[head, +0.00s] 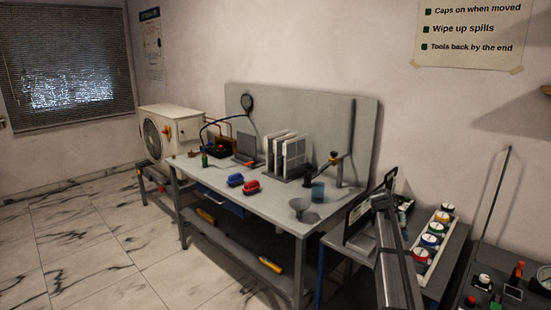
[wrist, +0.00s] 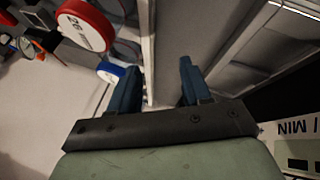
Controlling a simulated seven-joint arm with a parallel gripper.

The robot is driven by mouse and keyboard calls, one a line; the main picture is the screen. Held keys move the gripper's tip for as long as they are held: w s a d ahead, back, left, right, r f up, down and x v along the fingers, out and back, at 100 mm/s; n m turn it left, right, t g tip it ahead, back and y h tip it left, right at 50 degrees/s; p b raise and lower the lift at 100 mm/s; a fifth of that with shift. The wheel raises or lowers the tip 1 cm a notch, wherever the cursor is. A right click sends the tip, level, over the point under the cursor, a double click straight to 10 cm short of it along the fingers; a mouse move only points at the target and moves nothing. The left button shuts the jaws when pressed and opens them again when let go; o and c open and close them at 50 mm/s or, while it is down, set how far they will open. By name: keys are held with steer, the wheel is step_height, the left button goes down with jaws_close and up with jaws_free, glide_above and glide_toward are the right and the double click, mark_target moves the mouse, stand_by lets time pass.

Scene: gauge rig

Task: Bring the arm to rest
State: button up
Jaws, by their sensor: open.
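My gripper (wrist: 158,82) shows in the wrist view with its two blue fingers apart and nothing between them. A grey rail or panel edge lies beyond the fingertips; I cannot tell the gap to it. A red-rimmed round piece marked 26 (wrist: 84,26) is up and to the left of the fingers, and a blue one (wrist: 110,71) is close to the left finger. I cannot make out the gripper in the head view.
In the head view, a row of coloured round gauges (head: 430,240) stands on a stand at the right. A grey workbench (head: 225,182) holds red and blue items, upright panels and a funnel. A white fan unit (head: 178,122) stands behind left. The tiled floor (head: 90,250) at left is clear.

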steer(key=s+a+f+n+t, duration=0.1)
steer(key=a+f, duration=0.4)
steer(key=a, duration=0.3)
steer(key=s+a+f+n, duration=0.1)
steer(key=a+f, duration=0.5)
steer(key=a, duration=0.3)
steer(key=s+a+f+n+g+y, duration=0.1)
steer(key=s+a+f, duration=0.1)
steer(key=s+f, duration=0.6)
steer(key=s+a+f+n+g, duration=0.15)
steer(key=s+f, duration=0.35)
steer(key=f, duration=0.5)
steer(key=s+a+f+g+y, duration=0.1)
steer(key=s+a+f+g, duration=0.1)
steer(key=s+f, duration=0.65)
steer(key=s+a+f+g+y, duration=0.25)
steer(key=s+f, duration=0.25)
steer(key=s, duration=0.7)
steer(key=s+a+f+g, duration=0.1)
steer(key=s+a+f, duration=0.1)
steer(key=s, duration=1)
steer(key=s+a+f+g+y, duration=0.1)
steer(key=s+f, duration=0.3)
steer(key=s, duration=0.7)
steer(key=shift+s+a+n+g, duration=0.35)
steer(key=shift+a+n+g, duration=0.1)
steer(key=shift+a, duration=0.45)
